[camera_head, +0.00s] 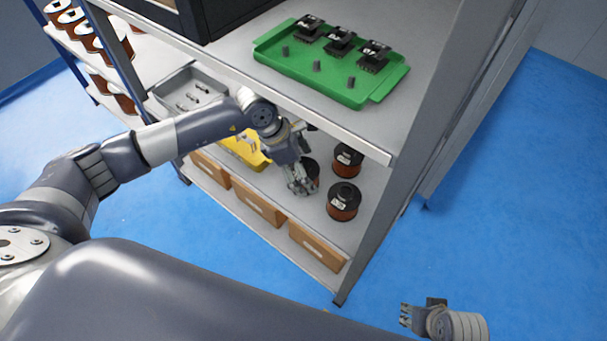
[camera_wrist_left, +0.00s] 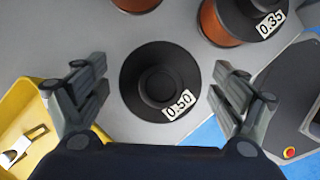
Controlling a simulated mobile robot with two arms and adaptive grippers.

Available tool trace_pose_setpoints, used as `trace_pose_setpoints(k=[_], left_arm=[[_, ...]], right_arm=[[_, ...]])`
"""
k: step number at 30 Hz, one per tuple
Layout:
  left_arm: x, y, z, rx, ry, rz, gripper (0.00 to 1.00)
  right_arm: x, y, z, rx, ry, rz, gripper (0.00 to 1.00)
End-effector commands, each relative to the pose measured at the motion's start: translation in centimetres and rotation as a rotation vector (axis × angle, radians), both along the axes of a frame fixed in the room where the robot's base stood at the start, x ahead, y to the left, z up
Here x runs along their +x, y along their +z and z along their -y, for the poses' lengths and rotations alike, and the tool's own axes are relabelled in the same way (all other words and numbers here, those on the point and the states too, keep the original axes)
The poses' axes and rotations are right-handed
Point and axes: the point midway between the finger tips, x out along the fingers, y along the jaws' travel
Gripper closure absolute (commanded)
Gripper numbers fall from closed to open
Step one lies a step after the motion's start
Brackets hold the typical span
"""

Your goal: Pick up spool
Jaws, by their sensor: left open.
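A black-flanged spool (camera_wrist_left: 160,65) labelled 0.50 stands upright on the shelf, between the spread fingers of my left gripper (camera_wrist_left: 163,88) in the left wrist view. The gripper is open and I see a gap on both sides of the spool. In the head view my left gripper (camera_head: 299,184) reaches in under the upper shelf, and this spool (camera_head: 312,172) is partly hidden behind it. My right gripper (camera_head: 406,316) is low at the front, away from the shelf; its finger opening is unclear.
Two copper-wound spools (camera_head: 343,203) (camera_head: 347,160) stand close on the right; one is labelled 0.35 (camera_wrist_left: 240,20). A yellow bin (camera_wrist_left: 22,105) is on the left. The upper shelf edge (camera_head: 330,135) overhangs my left arm and carries a green tray (camera_head: 300,75).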

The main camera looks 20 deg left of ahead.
Motion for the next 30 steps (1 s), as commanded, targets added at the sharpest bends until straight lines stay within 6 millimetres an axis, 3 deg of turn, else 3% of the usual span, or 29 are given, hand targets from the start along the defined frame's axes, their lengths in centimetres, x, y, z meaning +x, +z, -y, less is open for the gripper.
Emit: trace_pose_setpoints(k=[5, 12, 14, 23, 30], left_arm=[[0.0, 0.0, 0.0, -0.001, -0.001, 0.001, 0.13], [0.0, 0.0, 0.0, -0.001, 0.000, 0.000, 0.68], [0.0, 0.0, 0.0, -0.001, 0.000, 0.000, 0.79], [0.1, 0.4, 0.1, -0.003, 0.000, 0.004, 0.79], [0.2, 2.6, 0.1, -0.005, -0.001, 0.006, 0.79]], right_arm=[[0.0, 0.0, 0.0, -0.001, 0.000, -0.001, 0.60], [0.0, 0.0, 0.0, -0.001, -0.001, -0.001, 0.60], [0.0, 0.0, 0.0, -0.001, -0.001, -0.001, 0.60], [0.0, 0.0, 0.0, -0.001, -0.001, -0.001, 0.60], [-0.1, -0.6, 0.1, -0.001, 0.000, -0.006, 0.60]])
